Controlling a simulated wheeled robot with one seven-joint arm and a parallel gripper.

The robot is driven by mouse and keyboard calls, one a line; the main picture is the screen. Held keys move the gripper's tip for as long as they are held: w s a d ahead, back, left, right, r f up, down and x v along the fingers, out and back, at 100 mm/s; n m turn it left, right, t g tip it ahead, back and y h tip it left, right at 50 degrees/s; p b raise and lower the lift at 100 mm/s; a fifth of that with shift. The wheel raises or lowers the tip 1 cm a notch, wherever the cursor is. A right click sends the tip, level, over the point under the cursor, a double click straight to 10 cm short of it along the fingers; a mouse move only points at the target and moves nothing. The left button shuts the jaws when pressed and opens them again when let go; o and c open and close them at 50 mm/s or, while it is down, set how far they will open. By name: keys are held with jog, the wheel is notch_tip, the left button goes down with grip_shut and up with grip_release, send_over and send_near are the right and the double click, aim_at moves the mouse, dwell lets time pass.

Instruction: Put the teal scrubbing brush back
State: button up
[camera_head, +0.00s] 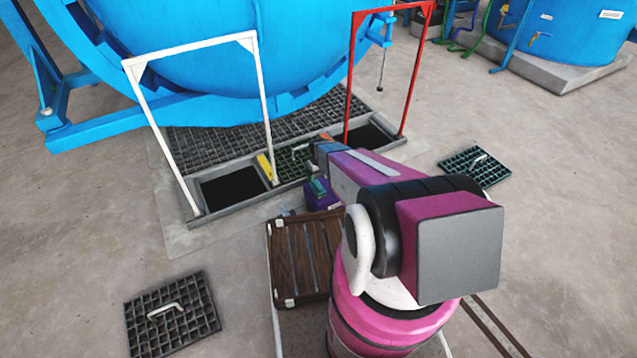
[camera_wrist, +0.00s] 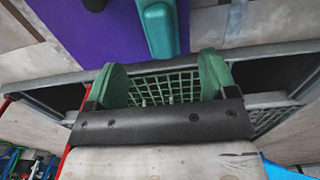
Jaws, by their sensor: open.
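The teal scrubbing brush (camera_head: 318,187) lies on a purple box (camera_head: 326,202) beside the floor pits. In the wrist view, what looks like the brush (camera_wrist: 158,28) shows at the top edge as a teal bar against the purple surface (camera_wrist: 95,30). Only part of it is in that frame. My gripper (camera_wrist: 163,65) is open, with its green fingers apart and nothing held between them. The near end of the teal bar is just beyond the fingers. In the head view my arm hides most of the gripper.
A white frame (camera_head: 195,47) and a red frame (camera_head: 360,14) stand over open dark pits. A green grate (camera_head: 292,168) lies between the pits. Loose grates with handles lie at front left (camera_head: 172,316) and at right (camera_head: 476,166). A wooden pallet (camera_head: 300,255) is beside my base.

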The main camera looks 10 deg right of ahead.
jog(key=shift+r, duration=0.8)
jog(key=s+r+m, duration=0.1)
jog(key=s+r, duration=0.9)
jog(key=r, duration=0.5)
jog(key=s+r+m, duration=0.2)
jog(key=s+r, duration=0.8)
jog(key=r, duration=0.6)
jog(key=shift+s+m, duration=0.3)
jog(key=shift+a+f, duration=0.1)
